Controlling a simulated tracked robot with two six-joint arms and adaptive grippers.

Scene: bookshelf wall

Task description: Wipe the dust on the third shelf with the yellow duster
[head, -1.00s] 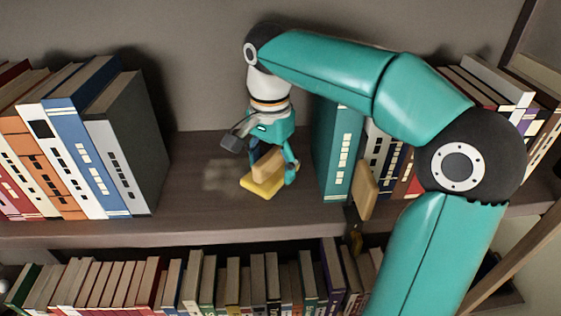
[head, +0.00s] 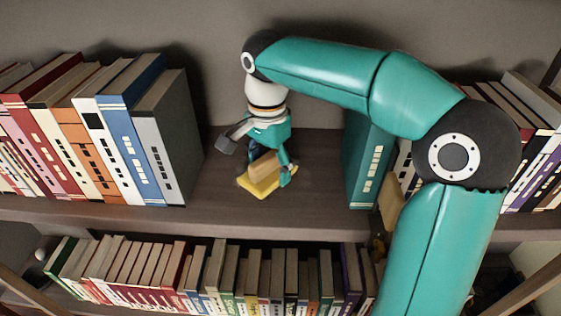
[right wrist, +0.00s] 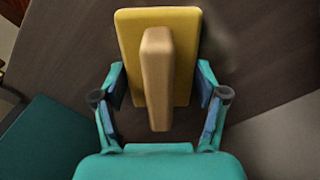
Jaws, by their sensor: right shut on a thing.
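The yellow duster (head: 258,188), a flat yellow pad with a tan wooden handle (head: 264,166), is flat at the shelf surface; I cannot tell whether it touches. My right gripper (head: 268,172) is shut on the handle from above. In the right wrist view the fingers (right wrist: 160,86) stand either side of the duster (right wrist: 184,50). The shelf board (head: 318,165) is bare brown wood here, between two groups of books. A faint pale dust smudge (right wrist: 222,42) shows beside the pad in the right wrist view. My left gripper is out of view.
A grey book (head: 170,150) ends the row on the left. A teal book (head: 368,165) stands on the right, partly behind my arm. A wooden block (head: 391,204) is near the shelf's front edge. A lower shelf holds many books (head: 225,285).

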